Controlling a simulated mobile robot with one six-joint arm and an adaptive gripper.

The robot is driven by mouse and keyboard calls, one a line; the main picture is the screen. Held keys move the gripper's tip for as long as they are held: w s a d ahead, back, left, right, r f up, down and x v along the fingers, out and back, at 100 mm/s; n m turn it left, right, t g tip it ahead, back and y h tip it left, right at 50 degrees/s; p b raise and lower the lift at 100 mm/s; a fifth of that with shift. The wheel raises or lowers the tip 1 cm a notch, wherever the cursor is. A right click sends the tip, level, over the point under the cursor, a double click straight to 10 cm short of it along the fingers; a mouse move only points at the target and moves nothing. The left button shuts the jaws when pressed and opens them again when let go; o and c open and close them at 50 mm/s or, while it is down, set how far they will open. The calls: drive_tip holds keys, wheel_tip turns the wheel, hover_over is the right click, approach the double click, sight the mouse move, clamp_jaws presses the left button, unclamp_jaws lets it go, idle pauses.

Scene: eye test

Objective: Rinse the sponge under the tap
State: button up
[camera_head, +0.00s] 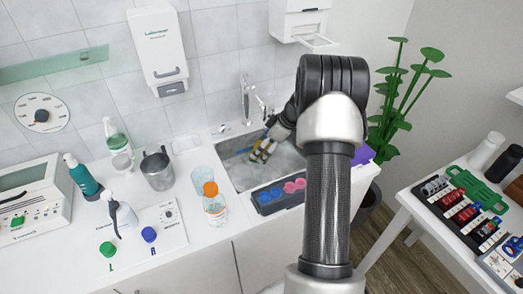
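The sink (232,181) is set in the white counter, with a silver tap (246,98) standing at its back edge. My gripper (258,154) reaches down into the sink, below and right of the tap. Yellowish and dark parts show at its fingers, and a small blue piece shows just left of them. I cannot tell whether any of this is the sponge or whether the fingers hold something. No sponge can be made out for certain. A purple item (362,154) shows partly behind my arm at the counter's right end; I cannot tell what it is.
A dark tray (262,208) with blue and pink round pieces lies at the sink's front edge. A bottle with an orange cap (214,208), a clear beaker (203,180) and a metal cup (158,170) stand left. A plant (395,110) and a cluttered side table (425,215) are right.

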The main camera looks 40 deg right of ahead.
drive_tip(key=s+a, duration=0.3)
drive_tip(key=s, duration=0.2)
drive_tip(key=shift+a+b, duration=0.3)
drive_tip(key=shift+a, duration=0.1)
idle(1.2)
drive_tip(key=s+a+r, duration=0.1)
drive_tip(key=s+r, duration=0.1)
drive_tip(key=s+a+r, duration=0.2)
idle(0.5)
idle(0.7)
